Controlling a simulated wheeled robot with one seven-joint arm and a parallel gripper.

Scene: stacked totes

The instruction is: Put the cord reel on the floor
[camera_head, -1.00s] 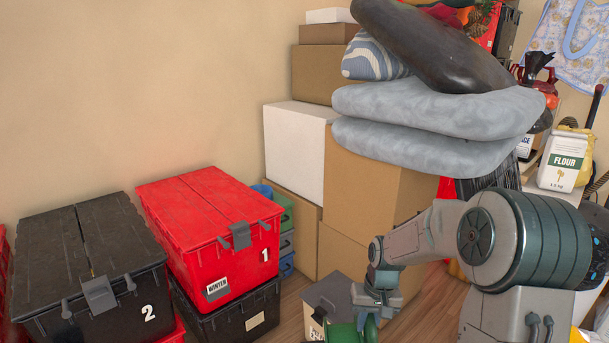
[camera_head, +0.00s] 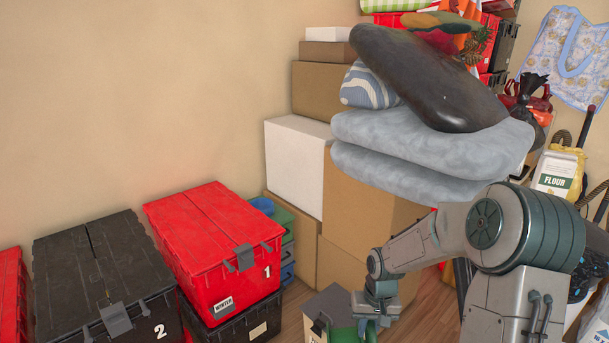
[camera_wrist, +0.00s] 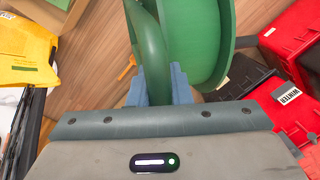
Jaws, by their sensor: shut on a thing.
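The cord reel (camera_wrist: 200,45) is green, with a round flange and a curved green tube-like handle (camera_wrist: 153,60). My gripper (camera_wrist: 160,85) is shut on that handle, with one blue finger on each side. In the head view, my gripper (camera_head: 374,312) is low in the frame, in front of the boxes. Only a bit of green of the reel (camera_head: 368,333) shows there, at the bottom edge; the rest is cut off. Wooden floor (camera_wrist: 95,75) shows behind the reel in the wrist view. I cannot tell whether the reel touches it.
A grey lidded box (camera_head: 327,302) stands just left of my gripper. A red tote (camera_head: 213,240) on a black one and a black tote (camera_head: 100,275) stand further left. Cardboard boxes (camera_head: 365,215) rise behind, under grey cushions. A yellow item (camera_wrist: 25,50) lies left in the wrist view.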

